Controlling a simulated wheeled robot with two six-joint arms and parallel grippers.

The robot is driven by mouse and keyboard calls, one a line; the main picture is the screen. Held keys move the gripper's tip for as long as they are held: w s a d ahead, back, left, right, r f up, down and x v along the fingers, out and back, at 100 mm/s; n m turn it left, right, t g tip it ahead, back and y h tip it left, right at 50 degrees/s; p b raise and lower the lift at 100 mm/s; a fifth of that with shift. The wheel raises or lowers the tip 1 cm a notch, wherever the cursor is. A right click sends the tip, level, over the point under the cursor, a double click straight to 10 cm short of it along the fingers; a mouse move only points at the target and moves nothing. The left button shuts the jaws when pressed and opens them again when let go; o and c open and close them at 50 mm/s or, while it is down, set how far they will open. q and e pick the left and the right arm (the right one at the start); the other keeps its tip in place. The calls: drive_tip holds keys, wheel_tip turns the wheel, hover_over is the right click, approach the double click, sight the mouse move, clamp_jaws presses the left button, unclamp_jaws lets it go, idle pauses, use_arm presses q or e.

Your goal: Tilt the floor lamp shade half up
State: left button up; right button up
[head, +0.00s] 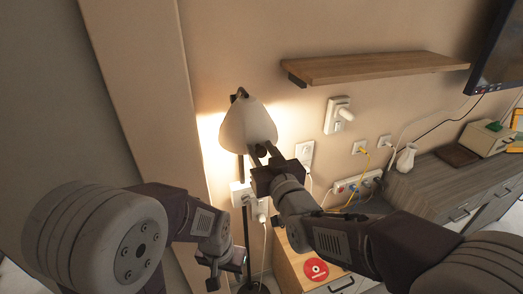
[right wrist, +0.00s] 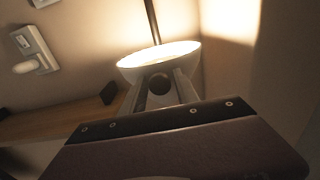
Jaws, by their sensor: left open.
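The floor lamp has a white cone-shaped shade (head: 247,125), lit from inside, on a thin dark pole (head: 247,225) near the wall corner. In the right wrist view the shade's pale bowl (right wrist: 185,50) shows with a dark round knob (right wrist: 159,84) in front of it. My right gripper (head: 262,151) is at the shade's lower edge, with its fingers on either side of the knob. It also shows in the right wrist view (right wrist: 161,86); whether the fingers press on the knob I cannot tell. My left gripper (head: 229,273) is open and empty, low beside the pole.
A wooden shelf (head: 375,67) is on the wall at right. White wall sockets (head: 305,152) and cables are behind my right arm. A grey cabinet (head: 440,185) with a white vase (head: 406,158) stands at right. A low wooden drawer unit (head: 293,262) is below.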

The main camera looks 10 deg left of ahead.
clamp_jaws()
idle(1.2)
